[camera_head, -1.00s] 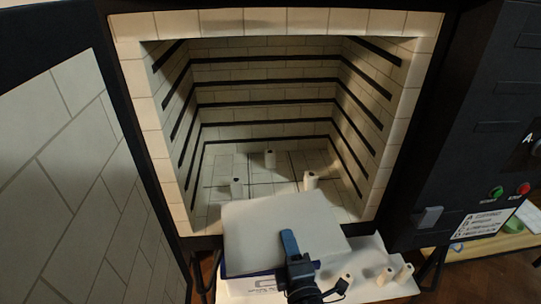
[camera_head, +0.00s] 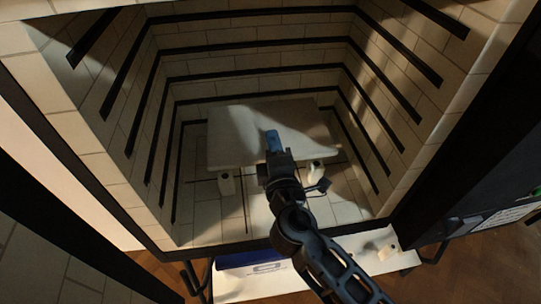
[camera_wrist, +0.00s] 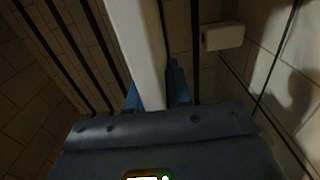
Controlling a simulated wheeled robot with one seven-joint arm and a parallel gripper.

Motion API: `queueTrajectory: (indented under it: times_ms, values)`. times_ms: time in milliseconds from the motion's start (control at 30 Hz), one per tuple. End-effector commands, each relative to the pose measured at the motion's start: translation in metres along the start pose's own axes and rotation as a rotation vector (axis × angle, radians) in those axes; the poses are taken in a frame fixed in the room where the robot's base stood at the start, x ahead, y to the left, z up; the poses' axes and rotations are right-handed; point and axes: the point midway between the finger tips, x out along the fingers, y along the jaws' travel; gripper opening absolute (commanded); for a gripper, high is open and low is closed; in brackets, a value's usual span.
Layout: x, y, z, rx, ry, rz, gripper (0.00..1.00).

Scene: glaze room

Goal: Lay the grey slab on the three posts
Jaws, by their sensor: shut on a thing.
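The grey slab (camera_head: 245,132) is inside the kiln, roughly level above its floor. My gripper (camera_head: 273,142) is shut on the slab's front edge; in the wrist view its blue fingers (camera_wrist: 156,92) sit either side of the slab (camera_wrist: 137,45). The rear post is hidden behind the slab.
The kiln's brick side walls carry dark grooves; the right wall (camera_head: 395,95) and left wall (camera_head: 125,110) stand clear of the slab. The kiln's front lip (camera_head: 290,246) lies under my arm. A white table (camera_head: 232,287) with a blue item (camera_head: 245,260) is outside below.

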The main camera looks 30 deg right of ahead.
Motion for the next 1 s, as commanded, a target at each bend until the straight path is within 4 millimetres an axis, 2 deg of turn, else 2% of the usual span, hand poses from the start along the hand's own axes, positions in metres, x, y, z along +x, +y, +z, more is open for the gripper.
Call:
queueTrajectory:
  times_ms: [100, 267, 533, 833, 867, 1000]
  values:
    - [0.000, -0.018, -0.001, 0.000, 0.002, 0.003, 0.00]
    - [0.000, -0.028, -0.001, 0.001, 0.001, 0.004, 0.00]
    - [0.001, -0.060, -0.001, 0.000, 0.000, 0.003, 0.00]
    - [0.000, -0.065, -0.001, 0.002, 0.001, 0.004, 0.00]
    - [0.000, -0.067, 0.000, 0.001, 0.001, 0.000, 0.21]
    - [0.000, -0.067, 0.000, 0.001, 0.001, 0.001, 0.34]
